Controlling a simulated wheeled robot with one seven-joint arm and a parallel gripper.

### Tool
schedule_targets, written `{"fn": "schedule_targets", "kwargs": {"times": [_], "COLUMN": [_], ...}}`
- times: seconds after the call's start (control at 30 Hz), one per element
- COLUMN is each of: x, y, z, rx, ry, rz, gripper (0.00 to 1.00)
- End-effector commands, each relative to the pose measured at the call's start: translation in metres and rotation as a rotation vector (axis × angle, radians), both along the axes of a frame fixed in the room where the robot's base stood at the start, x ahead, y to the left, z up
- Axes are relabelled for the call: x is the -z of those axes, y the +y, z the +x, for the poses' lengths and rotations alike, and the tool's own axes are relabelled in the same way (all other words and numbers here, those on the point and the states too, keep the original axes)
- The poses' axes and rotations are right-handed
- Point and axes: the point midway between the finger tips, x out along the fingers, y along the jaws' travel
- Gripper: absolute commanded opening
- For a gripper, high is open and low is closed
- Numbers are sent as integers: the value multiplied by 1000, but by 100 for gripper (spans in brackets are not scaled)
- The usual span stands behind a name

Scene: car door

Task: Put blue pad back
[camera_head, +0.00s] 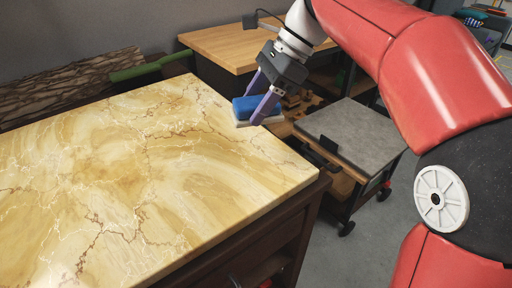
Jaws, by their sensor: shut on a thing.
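The blue pad (244,106) is a small block with a blue top and a pale underside, seen at the far right edge of the marble-topped table (110,165). My gripper (258,102) comes down from the upper right and is shut on the blue pad, with a purple finger on each side. The pad looks to be at or just above the table's edge; I cannot tell whether it touches the surface. Part of the pad is hidden behind the near finger.
A low cart with a grey top (355,137) stands right of the table. A wooden workbench (225,46) is behind. A green-handled object (150,68) and a bark-covered log (65,85) lie beyond the table's far edge. The marble top is otherwise bare.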

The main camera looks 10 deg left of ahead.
Motion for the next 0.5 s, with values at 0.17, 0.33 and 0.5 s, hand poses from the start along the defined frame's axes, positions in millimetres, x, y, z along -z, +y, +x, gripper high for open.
{"fn": "schedule_targets", "kwargs": {"times": [0.17, 0.33, 0.5], "x": [41, 54, 71], "y": [0, 0, 0], "z": [0, 0, 0], "rx": [-1, -1, -1], "ry": [1, 0, 1], "rz": [0, 0, 0], "gripper": [34, 34, 34]}}
